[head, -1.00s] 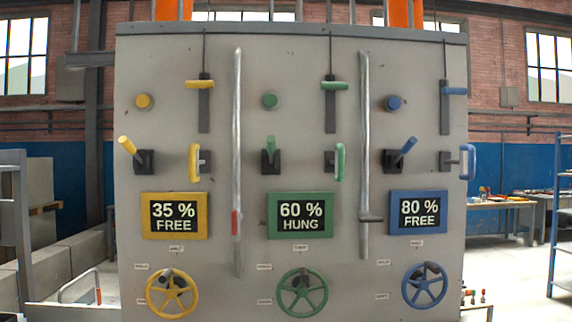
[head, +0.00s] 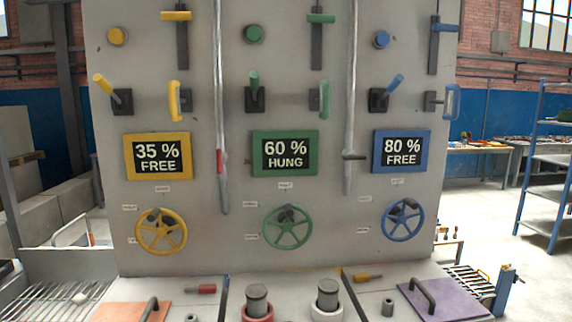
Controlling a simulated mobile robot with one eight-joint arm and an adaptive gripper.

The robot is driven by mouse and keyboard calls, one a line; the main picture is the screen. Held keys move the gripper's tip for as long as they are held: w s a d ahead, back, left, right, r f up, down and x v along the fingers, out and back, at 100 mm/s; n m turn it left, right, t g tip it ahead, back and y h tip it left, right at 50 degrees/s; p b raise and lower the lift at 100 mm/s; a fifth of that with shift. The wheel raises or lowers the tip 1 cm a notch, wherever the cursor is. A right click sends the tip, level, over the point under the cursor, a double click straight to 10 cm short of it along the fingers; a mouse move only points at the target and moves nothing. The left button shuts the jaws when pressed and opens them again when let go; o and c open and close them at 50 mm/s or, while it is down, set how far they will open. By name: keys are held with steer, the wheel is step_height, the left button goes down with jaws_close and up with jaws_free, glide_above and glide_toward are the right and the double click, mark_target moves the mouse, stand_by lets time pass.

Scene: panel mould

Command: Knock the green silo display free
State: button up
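The green-framed display (head: 285,154) sits mid-panel in the head view and reads "60 % HUNG". Below are a green lever (head: 254,88) in a black base and a green side handle (head: 324,98). A green handwheel (head: 288,229) is under the display. My gripper is not in view.
The yellow display (head: 158,156) reads "35 % FREE" and the blue one (head: 401,151) "80 % FREE". Vertical metal pipes run between the columns. The bench (head: 212,291) below holds an orange plate, a purple plate (head: 444,299) and dark cylinders (head: 257,297). Blue shelving (head: 551,165) stands at right.

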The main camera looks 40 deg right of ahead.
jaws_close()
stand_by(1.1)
